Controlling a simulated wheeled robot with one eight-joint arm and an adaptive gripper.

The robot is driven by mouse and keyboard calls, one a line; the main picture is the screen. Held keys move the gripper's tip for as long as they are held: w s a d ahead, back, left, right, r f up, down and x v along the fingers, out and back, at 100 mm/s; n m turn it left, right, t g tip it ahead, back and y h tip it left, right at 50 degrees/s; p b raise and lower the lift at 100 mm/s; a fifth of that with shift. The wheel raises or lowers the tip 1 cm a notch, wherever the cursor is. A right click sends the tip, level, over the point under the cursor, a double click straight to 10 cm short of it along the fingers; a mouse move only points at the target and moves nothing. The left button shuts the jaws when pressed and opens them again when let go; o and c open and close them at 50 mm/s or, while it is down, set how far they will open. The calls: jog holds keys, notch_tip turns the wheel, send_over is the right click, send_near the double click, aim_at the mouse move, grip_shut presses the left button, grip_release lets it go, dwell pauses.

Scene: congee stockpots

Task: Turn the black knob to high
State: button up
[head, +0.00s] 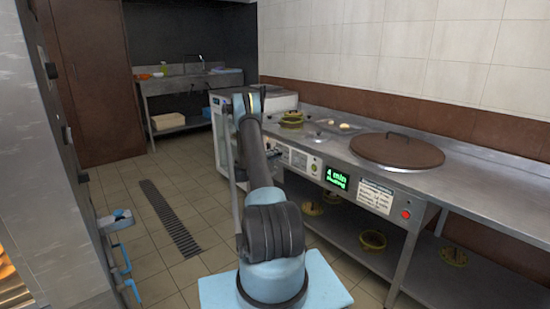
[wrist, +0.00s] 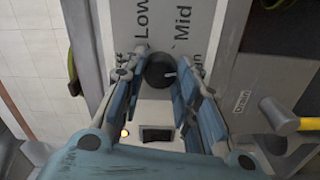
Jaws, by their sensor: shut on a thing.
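The black knob (wrist: 160,70) shows in the wrist view, round and dark with a pale mark on its right side. It sits on a light panel (wrist: 211,19) with the printed words "Low" and "Mid" above it; other lettering is partly covered by the fingers. My gripper (wrist: 163,75) is shut on the knob, one blue-padded finger on each side. In the head view my arm reaches forward along the counter front, and it hides the knob and the fingertips.
A steel counter (head: 483,190) runs along the right, with a brown round lid (head: 397,150), a green display (head: 337,179) and a red button (head: 405,214) on its front. A yellow-handled drain valve (wrist: 280,115) lies right of my gripper. Tiled floor (head: 150,255) is free at left.

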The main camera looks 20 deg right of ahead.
jog(key=shift+m, duration=1.9)
jog(key=shift+w, duration=0.1)
jog(key=o, duration=1.1)
jog(key=shift+f, duration=0.1)
jog(key=shift+a, duration=0.1)
jog(key=v, duration=1.2)
